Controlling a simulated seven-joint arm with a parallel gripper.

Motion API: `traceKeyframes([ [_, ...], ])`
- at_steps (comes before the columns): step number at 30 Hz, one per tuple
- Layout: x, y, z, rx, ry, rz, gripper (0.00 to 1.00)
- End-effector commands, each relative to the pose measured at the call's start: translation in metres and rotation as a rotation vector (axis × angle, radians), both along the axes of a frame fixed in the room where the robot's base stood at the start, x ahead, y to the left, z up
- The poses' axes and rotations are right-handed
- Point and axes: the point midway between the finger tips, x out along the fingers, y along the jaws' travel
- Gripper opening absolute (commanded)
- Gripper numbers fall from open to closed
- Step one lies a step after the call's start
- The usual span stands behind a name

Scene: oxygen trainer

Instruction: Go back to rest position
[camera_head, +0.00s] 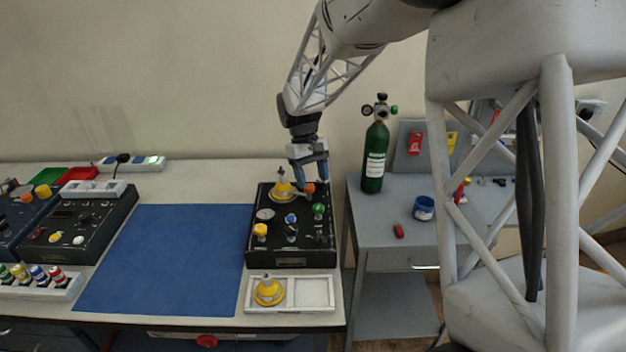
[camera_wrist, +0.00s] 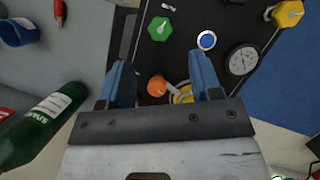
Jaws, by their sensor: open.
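My gripper (camera_head: 310,172) is open above the back part of the black oxygen trainer panel (camera_head: 262,245). In the wrist view the two blue fingers (camera_wrist: 162,86) stand apart on either side of an orange knob (camera_wrist: 157,85), with nothing seen held. The orange knob also shows in the head view (camera_head: 309,188). Beside it is a yellow conical piece (camera_head: 282,188), partly hidden by a finger in the wrist view. The panel also carries a green knob (camera_head: 319,209), a blue button (camera_head: 291,218), a gauge (camera_head: 265,214) and a yellow knob (camera_head: 260,230). Whether the fingers touch anything is unclear.
A green cylinder (camera_head: 375,158) stands right of my gripper on the grey side table (camera_head: 365,228), near a blue cup (camera_head: 424,208). A white tray (camera_head: 318,293) holds another yellow cone (camera_head: 268,290). The blue mat (camera_head: 165,255) is clear. Another black panel (camera_head: 85,222) stands left.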

Motion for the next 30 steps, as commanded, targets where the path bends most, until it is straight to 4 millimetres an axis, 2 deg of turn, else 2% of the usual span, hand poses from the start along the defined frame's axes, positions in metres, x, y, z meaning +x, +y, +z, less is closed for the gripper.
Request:
traceKeyframes([
  [8,-0.001,-0.001,0.001,0.001,-0.003,-0.002,0.58],
  [14,-0.012,-0.010,0.012,0.007,-0.025,-0.018,0.58],
  [20,-0.036,-0.029,0.033,0.020,-0.068,-0.055,0.58],
  [30,-0.093,-0.067,0.069,0.045,-0.165,-0.135,0.58],
])
